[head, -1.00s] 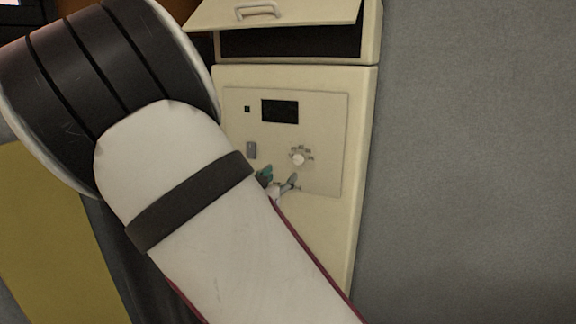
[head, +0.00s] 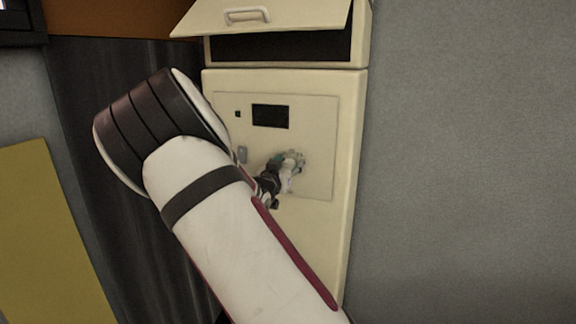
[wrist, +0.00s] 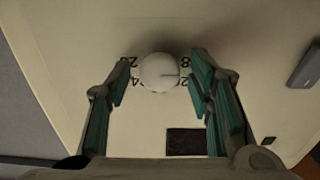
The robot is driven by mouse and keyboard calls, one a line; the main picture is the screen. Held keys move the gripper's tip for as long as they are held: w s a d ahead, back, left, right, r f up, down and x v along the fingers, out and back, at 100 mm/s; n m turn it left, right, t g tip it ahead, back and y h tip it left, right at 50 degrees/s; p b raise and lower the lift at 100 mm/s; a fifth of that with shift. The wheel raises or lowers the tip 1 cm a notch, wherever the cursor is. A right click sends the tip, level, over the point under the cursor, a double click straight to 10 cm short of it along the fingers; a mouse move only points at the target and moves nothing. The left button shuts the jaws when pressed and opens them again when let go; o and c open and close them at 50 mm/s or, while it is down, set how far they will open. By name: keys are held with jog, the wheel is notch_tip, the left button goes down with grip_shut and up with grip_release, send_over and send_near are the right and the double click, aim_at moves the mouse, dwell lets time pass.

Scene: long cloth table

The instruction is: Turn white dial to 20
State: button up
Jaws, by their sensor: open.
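The white dial (wrist: 159,72) is a round knob with a thin pointer line, on the cream panel. In the wrist view it sits between the two fingertips of my open gripper (wrist: 158,70), with a gap on each side. Dark numbers ring it, partly hidden by the knob and fingers; I cannot read the setting for sure. In the head view my gripper (head: 288,165) is at the dial's place on the panel and covers most of it.
Above, a flap with a handle (head: 247,15) stands open. A grey wall (head: 460,160) is to the right, a yellow board (head: 40,230) at left.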

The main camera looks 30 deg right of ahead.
jog(key=c, duration=1.1)
jog(key=shift+c, duration=0.2)
jog(key=shift+m, duration=0.3)
jog(key=m+b, duration=0.1)
jog(key=m, duration=0.3)
jog(key=shift+d+b, duration=0.1)
jog(key=shift+b, duration=0.2)
jog(key=shift+s+m+b, duration=0.1)
jog(key=shift+m+b, duration=1.1)
jog(key=shift+m, duration=0.9)
